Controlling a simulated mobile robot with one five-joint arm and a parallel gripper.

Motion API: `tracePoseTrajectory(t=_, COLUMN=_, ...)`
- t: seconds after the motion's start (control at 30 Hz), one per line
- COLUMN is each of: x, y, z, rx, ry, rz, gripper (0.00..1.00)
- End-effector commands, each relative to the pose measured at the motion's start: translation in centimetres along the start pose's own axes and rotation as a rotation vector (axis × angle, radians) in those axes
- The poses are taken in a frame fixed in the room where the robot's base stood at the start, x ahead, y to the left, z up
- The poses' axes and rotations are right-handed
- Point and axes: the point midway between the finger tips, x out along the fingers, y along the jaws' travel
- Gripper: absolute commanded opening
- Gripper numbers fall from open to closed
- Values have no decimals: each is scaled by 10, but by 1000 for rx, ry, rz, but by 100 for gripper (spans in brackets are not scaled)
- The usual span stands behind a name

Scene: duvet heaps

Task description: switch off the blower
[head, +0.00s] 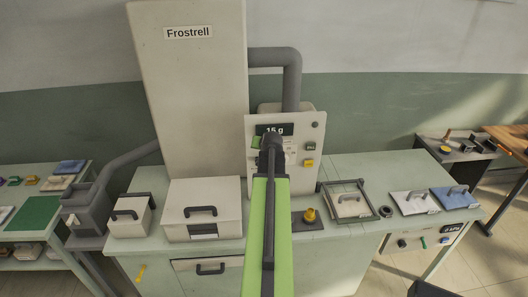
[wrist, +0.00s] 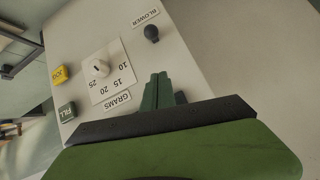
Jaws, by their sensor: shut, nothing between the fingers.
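The blower switch (wrist: 152,34) is a small black ball-tipped toggle under a white BLOWER label (wrist: 146,18) on a cream panel, seen in the wrist view. I cannot tell whether it is on or off. My gripper (wrist: 157,77) is shut and empty. Its green fingertips appear a little below the switch in the wrist view, with a gap between them. In the head view my gripper (head: 270,142) is in front of the cream control panel (head: 292,187) and hides part of it, and the blower switch cannot be made out there.
The panel also carries a white dial (wrist: 100,68), a yellow JOG button (wrist: 60,74), a green FILL button (wrist: 67,112) and a display reading 15 g (head: 274,129). A tall Frostrell cabinet (head: 190,90) stands left of it. A glass-lidded tray (head: 362,207) lies to the right.

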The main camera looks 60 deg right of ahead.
Motion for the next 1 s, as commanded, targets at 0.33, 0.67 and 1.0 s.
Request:
tracePoseTrajectory(t=0.33, x=52, y=2, z=35, rx=-1, ry=0, rz=0, gripper=0)
tracePoseTrajectory(t=0.67, x=51, y=0, z=39, rx=0, ry=0, rz=0, gripper=0)
tracePoseTrajectory(t=1.0, x=51, y=15, z=42, rx=8, ry=40, rz=1, gripper=0)
